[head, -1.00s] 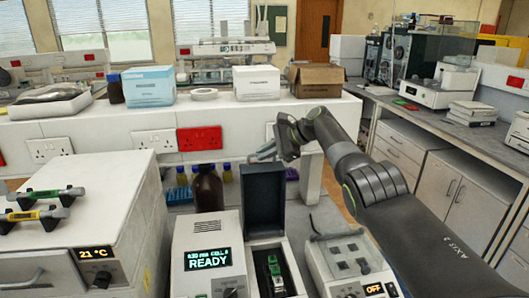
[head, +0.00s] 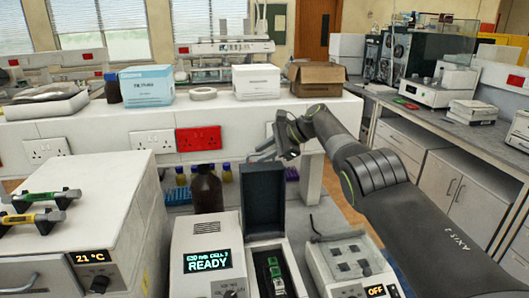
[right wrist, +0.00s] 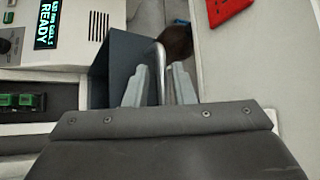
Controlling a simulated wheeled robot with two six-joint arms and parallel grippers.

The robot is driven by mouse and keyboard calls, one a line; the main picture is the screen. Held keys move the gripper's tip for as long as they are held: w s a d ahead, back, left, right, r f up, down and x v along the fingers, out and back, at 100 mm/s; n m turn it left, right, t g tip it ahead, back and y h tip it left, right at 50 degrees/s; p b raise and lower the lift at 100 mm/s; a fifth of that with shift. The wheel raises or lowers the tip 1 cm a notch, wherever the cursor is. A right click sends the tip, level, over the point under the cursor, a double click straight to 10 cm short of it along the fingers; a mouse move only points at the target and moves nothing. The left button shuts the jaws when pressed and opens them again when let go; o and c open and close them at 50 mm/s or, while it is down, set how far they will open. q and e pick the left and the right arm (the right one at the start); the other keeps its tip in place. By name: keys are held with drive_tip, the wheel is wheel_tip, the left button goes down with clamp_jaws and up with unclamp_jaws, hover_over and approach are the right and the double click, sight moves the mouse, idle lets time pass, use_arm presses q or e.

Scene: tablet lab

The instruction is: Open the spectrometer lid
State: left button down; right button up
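The spectrometer (head: 208,235) is a white box with a lit display reading READY. Its dark lid (head: 263,200) stands upright behind the open well, where a green and black part (head: 275,272) shows. My right gripper (head: 268,152) is at the top of the raised lid. In the right wrist view, the right gripper's fingers (right wrist: 159,88) are apart on either side of a silver bar handle (right wrist: 160,62), with small gaps showing. The lid's dark side (right wrist: 115,65) is left of the fingers there. My left gripper is out of view.
A brown bottle (head: 207,188) stands behind the spectrometer. A white device with an OFF display (head: 352,262) is close on its right. A larger white unit (head: 95,205) with two coloured handled tools on top is at left.

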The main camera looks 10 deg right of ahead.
drive_tip(key=shift+o, duration=0.5)
drive_tip(key=shift+s+d+r, duration=0.15)
drive_tip(key=shift+d+r, duration=0.2)
drive_tip(key=shift+d, duration=0.1)
drive_tip(key=shift+b+v, duration=0.3)
drive_tip(key=shift+v, duration=0.55)
drive_tip(key=b+v, duration=0.5)
drive_tip(key=v, duration=0.9)
drive_tip(key=shift+s+d+r, duration=0.15)
